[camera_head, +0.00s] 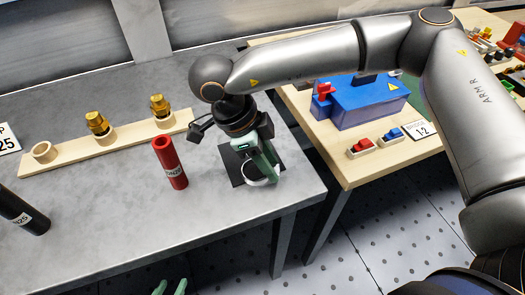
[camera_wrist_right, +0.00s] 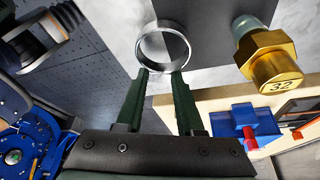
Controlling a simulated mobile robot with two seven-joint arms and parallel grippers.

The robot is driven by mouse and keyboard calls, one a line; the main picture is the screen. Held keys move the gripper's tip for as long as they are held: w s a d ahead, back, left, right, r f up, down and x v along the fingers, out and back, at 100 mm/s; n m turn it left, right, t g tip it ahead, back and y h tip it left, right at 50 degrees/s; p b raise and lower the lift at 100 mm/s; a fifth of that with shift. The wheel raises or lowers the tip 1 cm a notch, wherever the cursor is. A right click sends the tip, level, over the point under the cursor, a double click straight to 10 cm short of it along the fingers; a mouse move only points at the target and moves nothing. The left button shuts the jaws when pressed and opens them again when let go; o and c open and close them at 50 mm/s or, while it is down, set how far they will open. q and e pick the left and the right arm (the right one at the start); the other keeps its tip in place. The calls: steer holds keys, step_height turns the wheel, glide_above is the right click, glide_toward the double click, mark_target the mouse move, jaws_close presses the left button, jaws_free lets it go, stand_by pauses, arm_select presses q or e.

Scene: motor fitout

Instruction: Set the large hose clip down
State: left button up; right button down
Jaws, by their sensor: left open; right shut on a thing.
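My right gripper (camera_head: 264,168) is shut on the large hose clip (camera_head: 261,182), a silvery ring, low over the dark square mat (camera_head: 236,172) near the table's right end. I cannot tell if the clip touches the mat. In the right wrist view, the ring (camera_wrist_right: 141,48) is at the tips of the two green fingers (camera_wrist_right: 161,76), beside the dark mat (camera_wrist_right: 205,22). My left gripper (camera_head: 170,288) shows only its green fingertips at the bottom edge, apart and empty.
A red tube (camera_head: 170,164) stands left of the mat. A wooden rack (camera_head: 75,155) holds two brass fittings (camera_head: 97,123). A brass fitting marked 32 (camera_wrist_right: 270,62) shows beside the mat. A blue box (camera_head: 362,104) stands on the wooden table.

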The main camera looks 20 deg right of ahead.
steer(key=shift+w, duration=0.4)
steer(key=w, duration=0.3)
steer(key=shift+w, duration=0.1)
steer(key=shift+f, duration=0.75)
steer(key=shift+f, duration=0.2)
steer(key=c, duration=0.8)
jaws_free()
steer(key=shift+r, duration=0.2)
